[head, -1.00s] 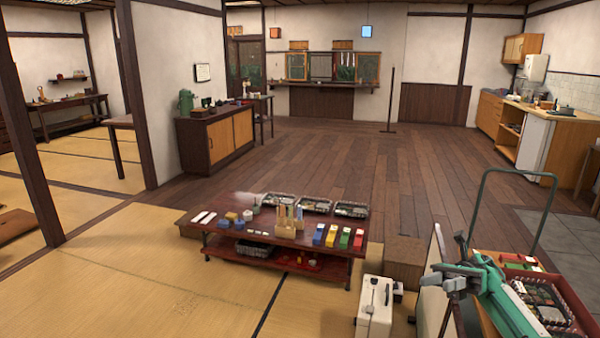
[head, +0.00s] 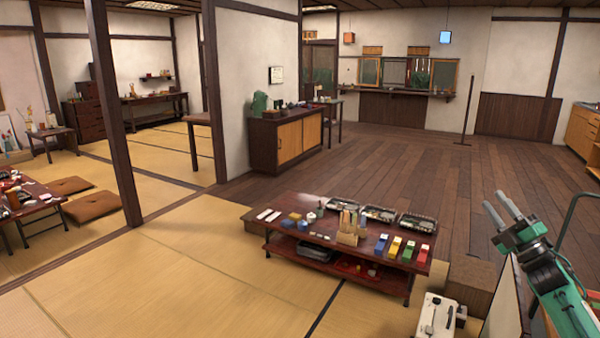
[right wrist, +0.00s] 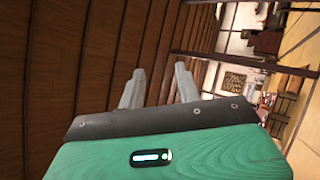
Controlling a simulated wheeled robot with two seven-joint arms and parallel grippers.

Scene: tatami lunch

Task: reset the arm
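My right gripper (head: 496,201) is at the right of the head view, raised, with its green and black arm coming up from the lower right corner. Its two grey fingers point up and to the left and are apart. The right wrist view also shows the gripper (right wrist: 158,70), with a gap between the fingers and nothing held. My left gripper is in neither view.
A low dark red table (head: 290,247) with boxes and trays stands left of my right gripper. A wooden box (head: 470,285) and a white case (head: 437,318) are near the arm. Wooden floor (head: 400,165) is open beyond.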

